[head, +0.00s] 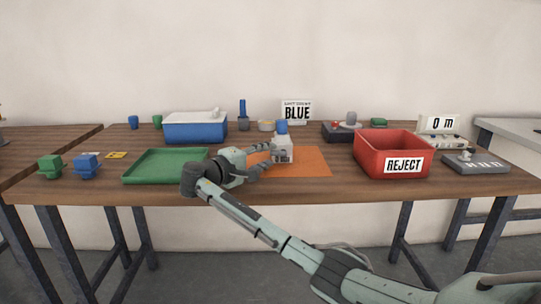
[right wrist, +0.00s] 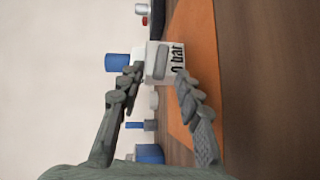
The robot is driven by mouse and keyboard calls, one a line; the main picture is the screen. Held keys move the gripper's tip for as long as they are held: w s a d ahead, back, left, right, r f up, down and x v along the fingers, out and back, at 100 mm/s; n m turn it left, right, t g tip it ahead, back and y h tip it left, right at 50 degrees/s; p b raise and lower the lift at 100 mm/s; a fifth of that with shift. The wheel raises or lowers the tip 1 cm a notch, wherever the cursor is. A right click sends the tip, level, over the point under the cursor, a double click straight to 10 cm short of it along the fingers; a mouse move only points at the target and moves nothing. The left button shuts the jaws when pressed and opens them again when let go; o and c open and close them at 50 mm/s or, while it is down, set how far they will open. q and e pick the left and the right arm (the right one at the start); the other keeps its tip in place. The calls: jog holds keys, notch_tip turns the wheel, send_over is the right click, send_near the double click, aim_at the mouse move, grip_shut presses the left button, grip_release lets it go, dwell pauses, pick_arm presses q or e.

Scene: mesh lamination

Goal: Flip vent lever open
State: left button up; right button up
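A small white unit with a blue cap (head: 282,148) stands upright on the orange mat (head: 318,165). In the right wrist view the unit (right wrist: 153,48) appears turned sideways, with part of a "0 bar" reading and a grey bar-like piece on its face. I cannot tell whether that grey piece is the vent lever or how it is set. My right gripper (head: 264,160) is just left of the unit. Its fingers (right wrist: 160,76) are spread, with nothing clearly held between them, and their tips are close to the unit; contact is unclear. My left gripper is not in view.
A green tray (head: 132,179) lies left of my right gripper, with a blue-and-white box (head: 195,132) behind it. A red REJECT bin (head: 370,160) stands to the right. A BLUE sign (head: 297,112) stands behind the unit. Bare orange mat lies right of the unit.

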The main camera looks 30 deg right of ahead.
jog(key=v, duration=0.9)
jog(key=shift+s+a, duration=0.1)
jog(key=shift+a, duration=0.25)
jog(key=shift+f, duration=0.1)
